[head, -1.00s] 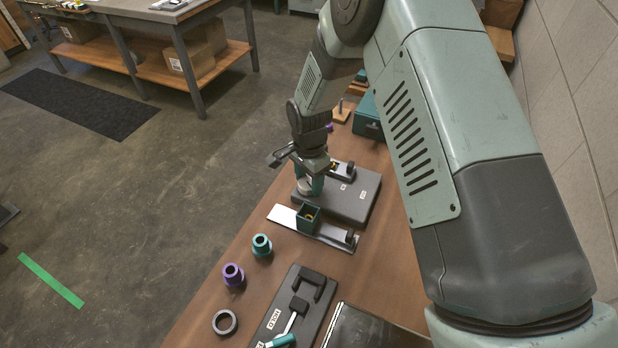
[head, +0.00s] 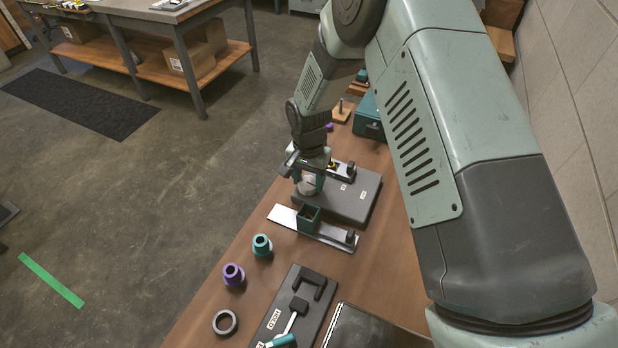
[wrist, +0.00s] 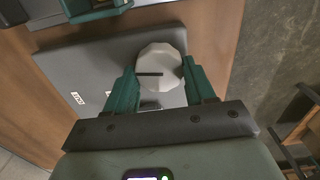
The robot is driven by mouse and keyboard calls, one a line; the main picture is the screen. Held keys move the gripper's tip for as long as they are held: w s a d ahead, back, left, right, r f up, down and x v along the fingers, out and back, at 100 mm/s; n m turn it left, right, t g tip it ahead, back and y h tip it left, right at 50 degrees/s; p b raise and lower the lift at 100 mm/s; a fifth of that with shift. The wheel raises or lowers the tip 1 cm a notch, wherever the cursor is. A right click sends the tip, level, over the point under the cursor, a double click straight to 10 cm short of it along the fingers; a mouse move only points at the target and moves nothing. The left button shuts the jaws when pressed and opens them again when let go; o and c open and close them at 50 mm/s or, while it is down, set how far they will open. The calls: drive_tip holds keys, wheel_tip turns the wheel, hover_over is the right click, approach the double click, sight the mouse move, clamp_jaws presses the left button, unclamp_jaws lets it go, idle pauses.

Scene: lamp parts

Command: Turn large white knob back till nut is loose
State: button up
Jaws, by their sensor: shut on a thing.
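The large white knob (wrist: 160,66) is many-sided with a dark line across its face. In the wrist view it sits between the two green fingers of my gripper (wrist: 160,80), which are shut on it from both sides. In the head view the white knob (head: 308,184) shows below my gripper (head: 311,180), at the left end of the grey base plate (head: 345,202). I see no nut that I can tell apart; the gripper and knob hide that area.
A pale strip with a green box (head: 308,218) lies just in front of the plate. A teal collar (head: 262,245), a purple collar (head: 233,274) and a dark ring (head: 225,322) stand nearer. A black fixture (head: 295,305) and a teal case (head: 369,118) are also on the bench.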

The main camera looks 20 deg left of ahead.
sight(307, 182)
drive_tip(key=n, duration=0.4)
drive_tip(key=shift+a+n, duration=0.1)
drive_tip(key=shift+n, duration=0.2)
drive_tip(key=n, duration=0.3)
drive_tip(key=shift+n, duration=0.4)
drive_tip(key=n, duration=0.4)
drive_tip(key=shift+s+a, duration=0.1)
drive_tip(key=shift+s, duration=0.05)
drive_tip(key=shift+n, duration=2.1)
drive_tip(key=o, duration=1)
drive_tip(key=shift+o, duration=0.2)
wheel_tip(307, 182, up, 11)
